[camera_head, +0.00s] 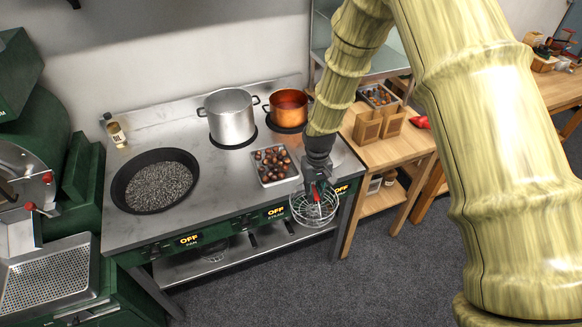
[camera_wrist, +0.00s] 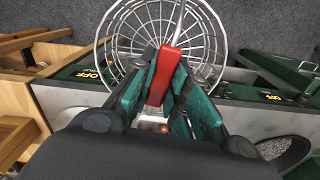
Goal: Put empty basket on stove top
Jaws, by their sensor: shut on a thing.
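The empty wire basket (camera_head: 314,208) hangs from my gripper (camera_head: 317,186) at the front right edge of the stove, over the control panel and the floor. It also shows in the wrist view (camera_wrist: 120,30), where its bowl is seen with nothing in it. My gripper (camera_wrist: 162,85) is shut on the basket's red handle (camera_wrist: 163,72). The steel stove top (camera_head: 222,185) lies to the left of and behind the basket. My arm hides part of its right end.
On the stove stand a black pan of dark grains (camera_head: 155,181), a steel pot (camera_head: 231,117), a copper pot (camera_head: 288,108) and a tray of chestnuts (camera_head: 275,166). A wooden table (camera_head: 396,146) with boxes stands right. Bare steel shows around the pan and tray.

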